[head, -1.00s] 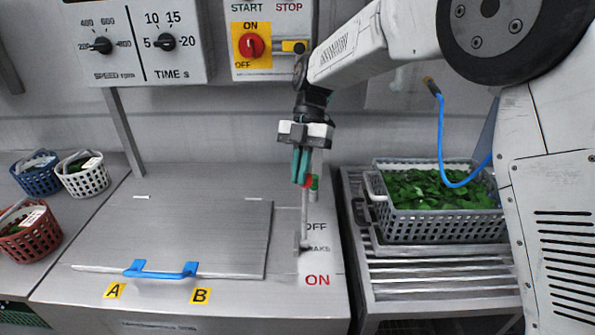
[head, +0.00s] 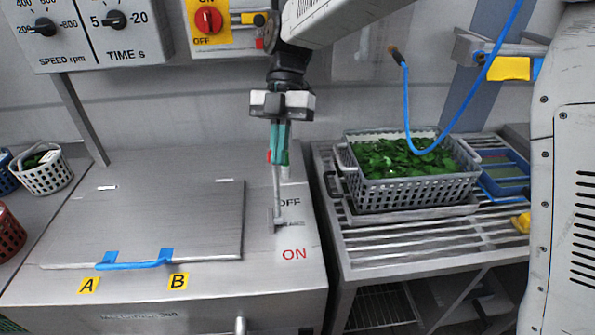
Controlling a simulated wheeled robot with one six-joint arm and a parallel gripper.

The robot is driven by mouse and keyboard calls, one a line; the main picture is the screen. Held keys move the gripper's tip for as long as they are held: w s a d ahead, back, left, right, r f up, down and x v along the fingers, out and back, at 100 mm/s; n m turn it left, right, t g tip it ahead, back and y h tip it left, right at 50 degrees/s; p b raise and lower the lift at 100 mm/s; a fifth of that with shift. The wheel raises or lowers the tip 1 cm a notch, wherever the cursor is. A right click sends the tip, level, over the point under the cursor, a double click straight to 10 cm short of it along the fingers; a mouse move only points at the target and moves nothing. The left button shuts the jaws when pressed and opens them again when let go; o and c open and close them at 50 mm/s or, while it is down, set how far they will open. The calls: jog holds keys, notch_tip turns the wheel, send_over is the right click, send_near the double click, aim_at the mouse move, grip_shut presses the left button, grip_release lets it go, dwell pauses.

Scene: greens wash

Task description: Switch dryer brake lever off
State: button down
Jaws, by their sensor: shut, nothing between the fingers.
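The dryer brake lever (head: 277,200) is a thin grey rod rising from a small base on the dryer top, beside the OFF label (head: 288,202) and the ON label (head: 294,254). It looks near upright; I cannot tell which label it is set to. My gripper (head: 279,160) points down with its teal fingers shut and empty at the lever's upper end. The fingers hide part of the lever's top, and a bit of red (head: 268,156) shows at their left. I cannot tell whether they touch the lever.
The dryer lid (head: 150,215) with a blue handle (head: 134,265) lies closed to the left. A grey basket of greens (head: 415,190) stands on the slatted rack (head: 400,240) to the right. A blue hose (head: 462,110) hangs above it. Control panels are on the wall behind.

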jog(key=s+d, duration=0.3)
jog(key=s, duration=0.5)
jog(key=shift+s+d+r, duration=0.15)
jog(key=shift+d+r, duration=0.2)
jog(key=shift+r, duration=0.05)
jog(key=s+d+r+m+t, duration=0.1)
jog(key=s+d+m+t, duration=0.3)
jog(key=d+m, duration=0.9)
jog(key=s+d+r+m+t+h, duration=0.1)
jog(key=s+d+m+t, duration=0.3)
jog(key=s+d+m, duration=0.5)
jog(key=shift+d+m, duration=2.7)
jog(key=shift+m, duration=2.2)
